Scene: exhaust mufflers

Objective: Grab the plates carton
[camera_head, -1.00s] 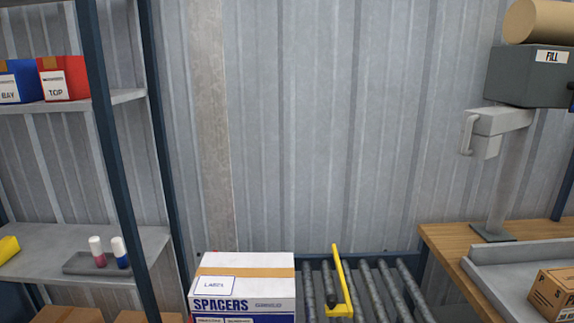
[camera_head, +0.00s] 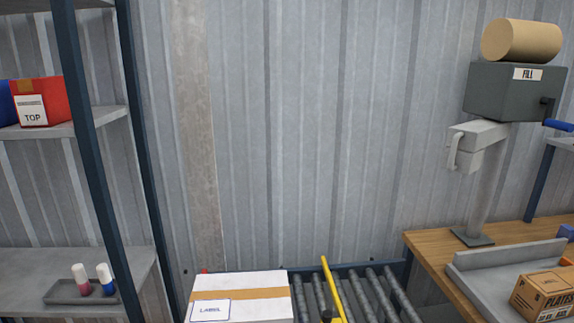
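The plates carton (camera_head: 543,296) is a small brown cardboard box with dark printing, "PLATES" partly readable on its right face. It sits in the grey tray at the lower right, and its bottom is cut off by the picture edge. My gripper is not in view.
The grey tray (camera_head: 497,254) lies on a wooden bench (camera_head: 426,242) below a dark "FILL" machine (camera_head: 500,95) on a post. A white labelled carton (camera_head: 238,284) and a yellow bar (camera_head: 334,285) stand at a roller conveyor (camera_head: 385,294). Shelving (camera_head: 98,124) is at left.

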